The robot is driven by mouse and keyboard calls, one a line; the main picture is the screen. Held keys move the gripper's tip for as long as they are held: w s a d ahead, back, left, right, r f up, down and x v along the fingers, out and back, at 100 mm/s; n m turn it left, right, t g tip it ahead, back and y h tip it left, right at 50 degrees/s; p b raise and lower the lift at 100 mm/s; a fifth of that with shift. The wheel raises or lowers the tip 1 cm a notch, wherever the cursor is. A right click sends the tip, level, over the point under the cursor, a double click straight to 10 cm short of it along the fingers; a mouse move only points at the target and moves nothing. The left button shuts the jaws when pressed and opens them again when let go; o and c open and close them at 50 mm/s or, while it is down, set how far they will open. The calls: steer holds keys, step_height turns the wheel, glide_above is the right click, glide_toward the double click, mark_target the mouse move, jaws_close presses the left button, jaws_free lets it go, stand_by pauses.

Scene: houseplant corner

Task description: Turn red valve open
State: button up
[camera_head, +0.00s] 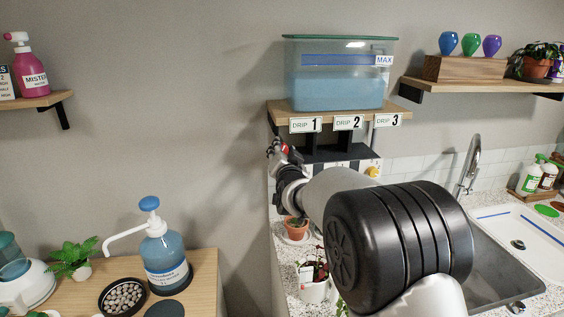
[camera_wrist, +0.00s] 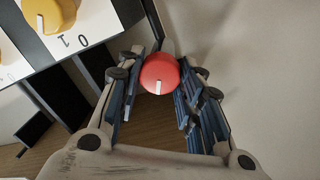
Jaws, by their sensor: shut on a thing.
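The red valve (camera_wrist: 160,72) is a round knob with a white pointer mark, which points toward the bottom of the wrist view. My gripper (camera_wrist: 160,84) is shut on it, with one finger on each side. In the head view my gripper (camera_head: 277,150) is at the left end of the black valve panel under the DRIP 1 sign (camera_head: 306,124). Only a bit of red shows there between the fingers. The valve's own scale is not visible.
A yellow knob (camera_wrist: 52,14) with a 0 and 1 scale is on the panel beside the red valve. A water tank (camera_head: 338,75) stands on the shelf (camera_head: 402,106) above. The wall is close on the right in the wrist view.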

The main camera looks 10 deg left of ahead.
steer(key=shift+d+f+m+g+y+b, duration=0.15)
steer(key=shift+m+b, duration=0.35)
steer(key=shift+m, duration=1.55)
steer(key=shift+a+r+m+g+y+b, duration=0.1)
steer(key=shift+m+y+b, duration=0.25)
steer(key=shift+m, duration=1.65)
steer(key=shift+d+f+m+g+y+b, duration=0.1)
steer(key=shift+m+b, duration=0.5)
steer(key=shift+m, duration=1.45)
steer(key=o, duration=1.1)
steer(key=shift+c, duration=0.2)
steer(key=shift+s, duration=0.1)
steer(key=v, duration=1.1)
steer(key=shift+s, duration=0.4)
